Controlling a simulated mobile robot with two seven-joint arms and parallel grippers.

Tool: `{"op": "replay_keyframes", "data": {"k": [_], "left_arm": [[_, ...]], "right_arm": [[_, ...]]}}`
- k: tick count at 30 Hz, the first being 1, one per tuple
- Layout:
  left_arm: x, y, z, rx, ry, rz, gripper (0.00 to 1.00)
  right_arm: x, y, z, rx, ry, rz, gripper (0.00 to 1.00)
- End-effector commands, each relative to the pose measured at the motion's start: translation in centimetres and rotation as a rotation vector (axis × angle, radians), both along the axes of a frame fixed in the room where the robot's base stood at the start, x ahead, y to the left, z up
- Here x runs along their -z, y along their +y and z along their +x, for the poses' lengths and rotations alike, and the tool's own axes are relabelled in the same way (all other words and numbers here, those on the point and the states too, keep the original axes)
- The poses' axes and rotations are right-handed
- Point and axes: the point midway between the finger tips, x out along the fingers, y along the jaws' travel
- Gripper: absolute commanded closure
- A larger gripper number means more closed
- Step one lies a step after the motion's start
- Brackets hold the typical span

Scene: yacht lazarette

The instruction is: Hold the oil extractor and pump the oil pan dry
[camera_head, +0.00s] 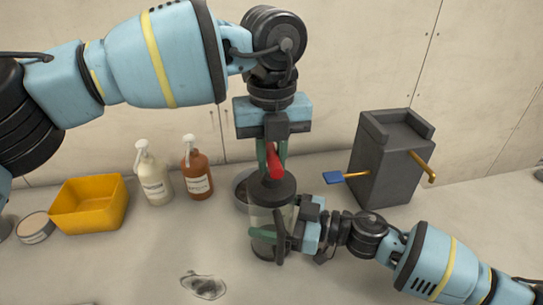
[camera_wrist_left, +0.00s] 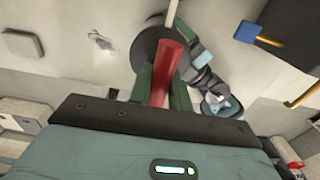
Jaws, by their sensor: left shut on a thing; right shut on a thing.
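The oil extractor (camera_head: 285,218) is a clear cylinder with a dark lid and a red handle (camera_head: 273,163) on top. It stands about upright near the middle of the head view. My left gripper (camera_head: 271,157) is above it, its green fingers shut on the red handle, which also shows in the left wrist view (camera_wrist_left: 166,75). My right gripper (camera_head: 272,238) comes in from the right and is shut around the clear cylinder. A dark round shape (camera_head: 243,186) behind the extractor, partly hidden, may be the oil pan; I cannot tell.
A yellow bin (camera_head: 88,204), a white pump bottle (camera_head: 153,176) and a brown pump bottle (camera_head: 196,170) stand left. A round tin (camera_head: 36,228) is at far left. A dark glossy patch (camera_head: 204,286) lies in front.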

Motion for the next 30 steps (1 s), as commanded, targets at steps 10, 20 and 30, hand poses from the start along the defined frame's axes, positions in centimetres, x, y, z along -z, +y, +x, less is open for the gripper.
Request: {"op": "replay_keyframes", "data": {"k": [10,20,30], "left_arm": [[-2.2,0.0,0.0,0.0,-0.006,-0.003,1.0],[-4.0,0.0,0.0,-0.002,-0.006,-0.004,1.0],[-5.7,0.1,0.1,-0.003,-0.006,-0.003,1.0]], "right_arm": [[0.1,-0.1,0.1,0.002,-0.001,-0.002,0.51],[0.1,-0.1,0.1,0.003,0.0,-0.003,0.51],[0.1,-0.1,0.1,0.003,0.001,-0.003,0.51]]}}
